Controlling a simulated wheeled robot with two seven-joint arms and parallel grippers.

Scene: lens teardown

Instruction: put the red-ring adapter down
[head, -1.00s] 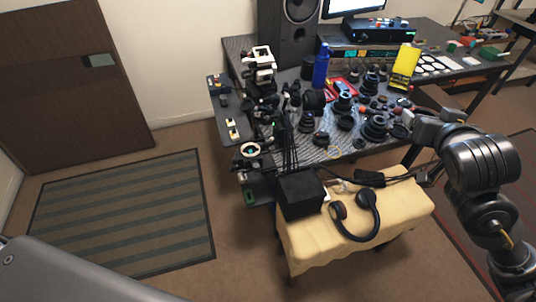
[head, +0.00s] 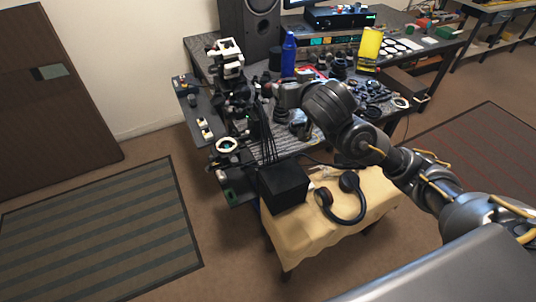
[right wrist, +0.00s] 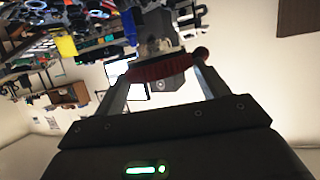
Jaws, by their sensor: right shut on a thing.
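The red-ring adapter (right wrist: 165,68) shows in the right wrist view as a dark red ring with a round knob at its right end. It sits between the two fingers of my right gripper (right wrist: 160,84), which is shut on it. A clear and grey part shows just beyond the ring; I cannot tell whether it belongs to the adapter. In the head view my right gripper (head: 284,94) is over the left-middle part of the desk (head: 264,130), and the adapter cannot be made out there. My left gripper is in neither view.
A blue bottle (head: 288,54) and a yellow upright piece (head: 369,48) stand at the back. Dark lens parts (head: 372,92) crowd the desk right of my arm. A white-headed device (head: 228,60) stands left. Headphones (head: 346,200) and a black box (head: 283,186) lie on a cloth-covered table in front.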

